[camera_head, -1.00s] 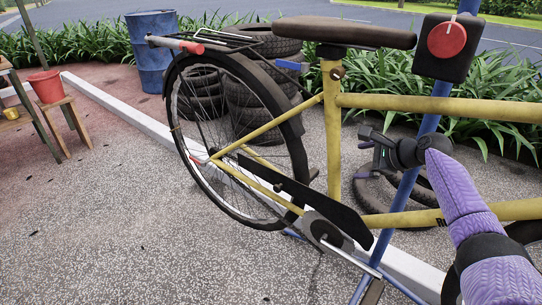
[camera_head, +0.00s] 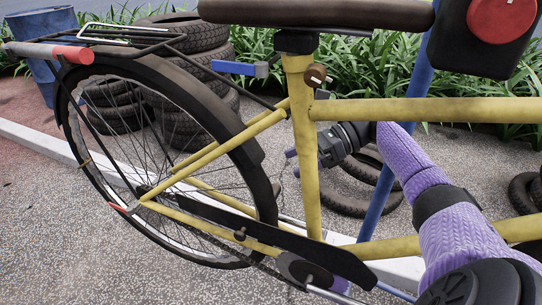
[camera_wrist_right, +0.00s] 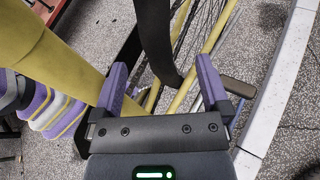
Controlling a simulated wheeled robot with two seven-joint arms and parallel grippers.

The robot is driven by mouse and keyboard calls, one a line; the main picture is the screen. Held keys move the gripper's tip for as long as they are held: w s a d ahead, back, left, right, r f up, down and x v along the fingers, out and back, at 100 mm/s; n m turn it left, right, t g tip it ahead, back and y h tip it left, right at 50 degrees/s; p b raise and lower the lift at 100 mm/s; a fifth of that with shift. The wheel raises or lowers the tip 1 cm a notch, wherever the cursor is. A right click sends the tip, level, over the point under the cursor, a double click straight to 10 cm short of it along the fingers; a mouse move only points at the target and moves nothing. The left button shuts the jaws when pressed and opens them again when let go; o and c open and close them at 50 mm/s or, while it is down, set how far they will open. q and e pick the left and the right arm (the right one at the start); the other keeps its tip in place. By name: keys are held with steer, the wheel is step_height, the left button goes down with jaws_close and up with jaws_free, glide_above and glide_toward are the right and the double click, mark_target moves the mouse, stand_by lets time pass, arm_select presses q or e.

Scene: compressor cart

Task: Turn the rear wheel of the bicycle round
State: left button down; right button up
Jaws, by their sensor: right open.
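The yellow bicycle (camera_head: 305,160) stands upright, seen from its side. Its rear wheel (camera_head: 266,195) is at the left, with a black tyre, thin spokes and a black mudguard (camera_head: 190,85) over it. My right gripper (camera_head: 291,162) is open and empty. It points left just behind the seat tube, right of the wheel and apart from it; the tube partly hides its fingers. In the right wrist view, the open fingers (camera_wrist_right: 160,85) face the dark mudguard end (camera_wrist_right: 158,45), with spokes (camera_wrist_right: 198,25) beyond and a yellow tube at the left. My left gripper is out of view.
A blue stand post (camera_head: 378,205) with a red-knobbed black box (camera_head: 490,30) is at the right. The saddle (camera_head: 315,12) is above. Stacked tyres (camera_head: 195,130) stand behind the wheel, and other tyres lie behind the frame. A pale kerb (camera_head: 38,140) crosses the ground. Open ground lies at the lower left.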

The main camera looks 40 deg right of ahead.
mark_target(255, 182)
steer(key=b+x, duration=0.4)
steer(key=x, duration=0.5)
steer(key=shift+a+f+b, duration=0.35)
steer(key=shift+a, duration=0.1)
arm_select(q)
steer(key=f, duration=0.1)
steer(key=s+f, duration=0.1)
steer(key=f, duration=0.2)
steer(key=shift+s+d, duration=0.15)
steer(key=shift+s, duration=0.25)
arm_select(e)
steer(key=shift+r, duration=0.15)
jaws_close()
